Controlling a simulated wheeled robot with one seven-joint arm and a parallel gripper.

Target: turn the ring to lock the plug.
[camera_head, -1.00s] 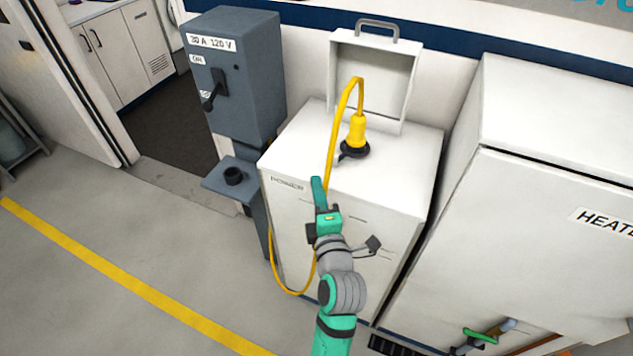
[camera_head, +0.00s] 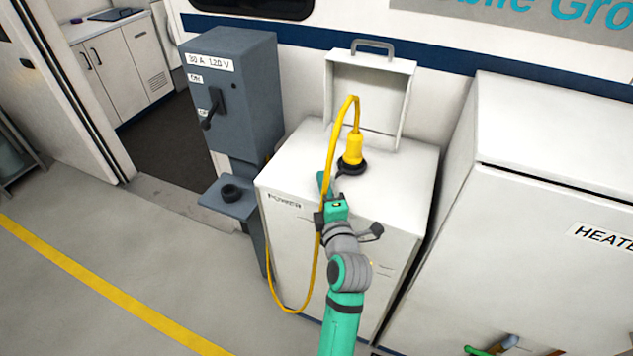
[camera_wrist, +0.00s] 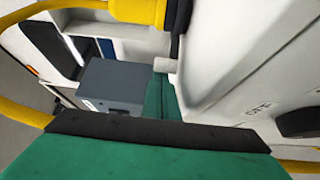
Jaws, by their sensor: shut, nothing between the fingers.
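The yellow plug (camera_head: 352,150) stands upright in the black ring (camera_head: 351,167) on top of the white power cabinet (camera_head: 400,165). Its yellow cable (camera_head: 329,185) arches up from the plug and hangs down the cabinet front. My gripper (camera_head: 325,183) is shut and empty, close to the near left of the ring at the cabinet's front top edge. I cannot tell if it touches the ring. In the wrist view the yellow plug (camera_wrist: 137,10) is cut off at the top, and a dark part beside it may be the ring. The green finger fills the bottom.
A raised white lid (camera_head: 368,85) with a grey handle stands behind the plug. A grey switch box (camera_head: 232,90) with a lever and a shelf (camera_head: 229,204) holding a black socket are at left. A white heater cabinet (camera_head: 560,150) is at right.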

